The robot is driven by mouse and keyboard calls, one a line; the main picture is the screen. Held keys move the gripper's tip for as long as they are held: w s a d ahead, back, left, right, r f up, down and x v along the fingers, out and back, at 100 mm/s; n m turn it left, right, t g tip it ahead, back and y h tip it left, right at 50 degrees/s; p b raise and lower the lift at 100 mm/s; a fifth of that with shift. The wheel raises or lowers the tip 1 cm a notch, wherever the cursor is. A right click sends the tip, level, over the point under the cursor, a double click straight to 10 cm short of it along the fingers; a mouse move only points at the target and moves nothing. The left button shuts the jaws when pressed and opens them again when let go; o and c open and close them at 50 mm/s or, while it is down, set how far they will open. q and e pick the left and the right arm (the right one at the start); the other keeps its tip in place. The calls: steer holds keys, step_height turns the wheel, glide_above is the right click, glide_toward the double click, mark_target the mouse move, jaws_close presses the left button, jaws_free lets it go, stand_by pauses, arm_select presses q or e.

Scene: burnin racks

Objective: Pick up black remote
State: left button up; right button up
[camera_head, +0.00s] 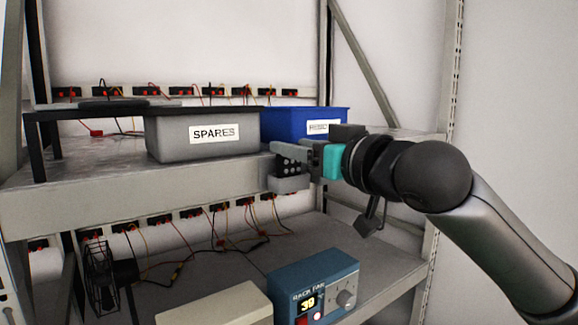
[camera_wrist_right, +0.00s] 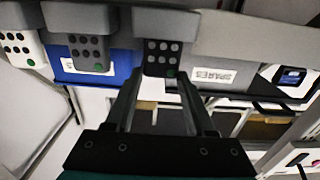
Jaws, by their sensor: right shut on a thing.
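My right gripper (camera_head: 284,165) reaches in from the right at the front edge of the upper shelf, before the bins. In the right wrist view, its two fingers (camera_wrist_right: 160,82) are closed around the lower end of a black remote (camera_wrist_right: 163,55) with several pale buttons and one green one. In the head view the remote is hard to tell apart from the fingers. A grey remote (camera_wrist_right: 88,52) and a white remote (camera_wrist_right: 18,46) with dark buttons show to its left in the wrist view. My left gripper is not in view.
A grey SPARES bin (camera_head: 170,140) and a blue bin (camera_head: 285,117) stand on the upper shelf (camera_head: 100,203) behind the gripper. Below are a blue control box (camera_head: 318,283), a beige box (camera_head: 215,303) and a black caged fan (camera_head: 100,280). A rack post (camera_head: 447,90) rises at right.

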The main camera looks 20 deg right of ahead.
jaws_close()
steer(key=shift+r, duration=0.15)
